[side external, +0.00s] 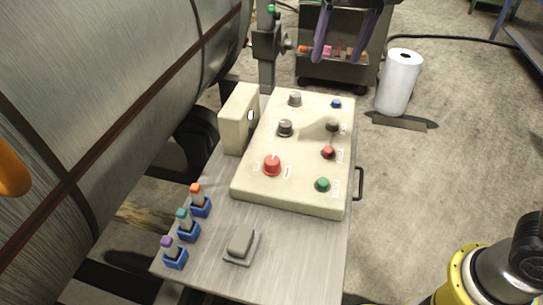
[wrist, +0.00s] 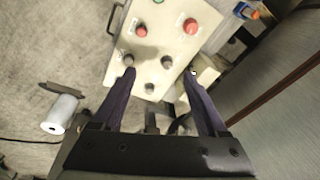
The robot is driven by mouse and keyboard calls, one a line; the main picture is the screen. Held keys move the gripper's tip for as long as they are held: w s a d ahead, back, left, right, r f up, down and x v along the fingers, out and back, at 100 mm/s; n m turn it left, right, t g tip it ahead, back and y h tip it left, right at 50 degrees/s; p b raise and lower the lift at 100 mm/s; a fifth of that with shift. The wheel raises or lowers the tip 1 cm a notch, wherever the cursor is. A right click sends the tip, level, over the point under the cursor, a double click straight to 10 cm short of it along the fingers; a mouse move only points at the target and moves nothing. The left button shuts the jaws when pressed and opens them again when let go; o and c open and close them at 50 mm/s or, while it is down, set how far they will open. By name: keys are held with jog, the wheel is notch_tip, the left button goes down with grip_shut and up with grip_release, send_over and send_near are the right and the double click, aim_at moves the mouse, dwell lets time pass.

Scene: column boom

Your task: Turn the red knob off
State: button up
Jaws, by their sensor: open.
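A large red knob (side external: 272,165) sits on the near left of a cream control panel (side external: 290,197), with small white labels beside it. It also shows in the wrist view (wrist: 190,26), beyond my fingertips. The setting it points to is too small to read. A smaller red knob (side external: 328,152) sits to its right on the same panel. My gripper (side external: 340,58) is open and empty at the top of the side view, its purple fingers apart. In the wrist view the fingers (wrist: 160,72) spread above the panel's far part, touching no knob that I can see.
A green knob (side external: 322,184), a black knob (side external: 332,126), a blue knob (side external: 336,104) and grey knobs (side external: 285,128) share the panel. A cream box (side external: 238,118) stands along its left. Coloured pegs in blue holders (side external: 188,232) and a grey switch (side external: 240,242) are nearer. A white roll (side external: 398,82) stands right.

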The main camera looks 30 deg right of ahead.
jog(key=w+a+f+n+g, duration=0.1)
jog(key=w+a+f, duration=0.4)
jog(key=a+f, duration=0.25)
jog(key=g, duration=0.1)
send_near(271, 160)
jog(key=shift+n+h, duration=0.4)
notch_tip(271, 160, down, 9)
jog(key=shift+f, duration=0.15)
jog(key=shift+a, duration=0.1)
grip_shut()
